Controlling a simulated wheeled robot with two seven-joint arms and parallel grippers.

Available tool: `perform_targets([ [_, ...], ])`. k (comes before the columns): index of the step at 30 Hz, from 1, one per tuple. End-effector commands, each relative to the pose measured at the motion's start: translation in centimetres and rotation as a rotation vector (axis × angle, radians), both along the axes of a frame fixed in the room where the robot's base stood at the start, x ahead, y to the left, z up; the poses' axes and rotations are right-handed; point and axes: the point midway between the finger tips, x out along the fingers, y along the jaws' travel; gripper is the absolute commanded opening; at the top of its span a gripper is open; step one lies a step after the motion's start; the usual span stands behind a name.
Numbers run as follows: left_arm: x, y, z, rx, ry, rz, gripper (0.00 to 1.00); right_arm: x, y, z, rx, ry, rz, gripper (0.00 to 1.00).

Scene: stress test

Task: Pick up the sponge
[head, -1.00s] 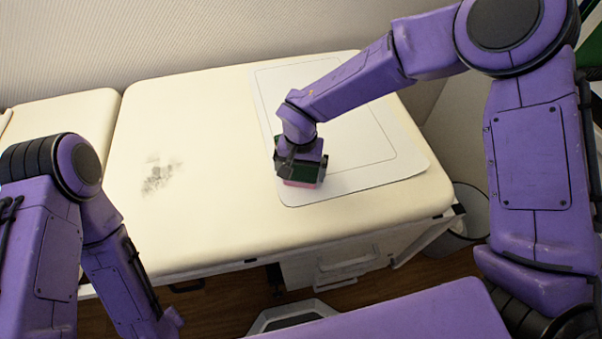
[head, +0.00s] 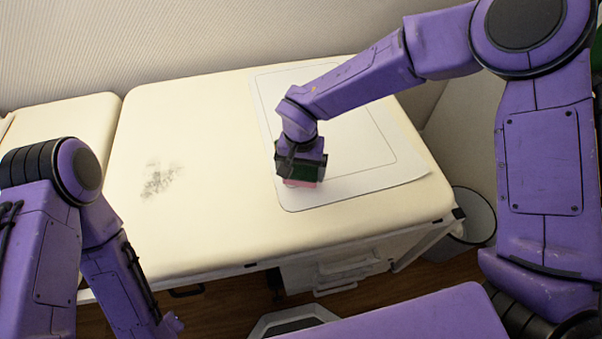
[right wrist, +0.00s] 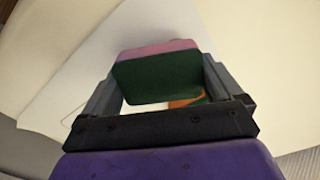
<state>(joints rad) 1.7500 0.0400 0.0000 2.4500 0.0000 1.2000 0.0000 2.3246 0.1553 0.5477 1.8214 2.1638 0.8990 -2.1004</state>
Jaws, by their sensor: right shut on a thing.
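The sponge is a small block with a green layer and a pink layer. In the head view the sponge (head: 299,183) is at the front left part of a white sheet on the padded cream table. My right gripper (head: 301,165) points down and is shut on it. In the right wrist view the sponge (right wrist: 158,78) sits between the two fingers of my right gripper (right wrist: 158,85), green side facing the camera. I cannot tell whether its underside touches the sheet. My left arm is at the lower left; its gripper is out of the picture.
The white sheet (head: 362,140) with a thin outline lies on the right half of the cream table (head: 200,120). A dark smudge (head: 160,181) marks the table's left part. A bin (head: 478,215) stands on the floor to the right. A small orange patch (right wrist: 187,101) shows behind the sponge.

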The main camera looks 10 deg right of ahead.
Motion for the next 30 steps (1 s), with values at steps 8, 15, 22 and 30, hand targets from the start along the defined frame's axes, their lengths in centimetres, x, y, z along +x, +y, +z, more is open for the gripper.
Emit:
perform_targets([
  [8,0.0,0.0,0.3,0.000,0.000,0.000,0.33,-4.7,1.3,6.3,0.005,-0.003,0.003,0.61],
  [15,0.0,0.0,0.0,0.000,0.000,0.000,0.33,-10.2,2.7,8.7,0.003,-0.001,0.003,0.61],
  [22,0.0,0.0,0.0,0.000,0.000,0.000,0.33,-13.0,3.4,10.0,0.001,0.000,0.002,0.61],
  [30,0.0,0.0,0.0,0.000,0.000,0.000,0.33,-13.6,3.6,10.3,0.001,-0.001,0.000,0.61],
])
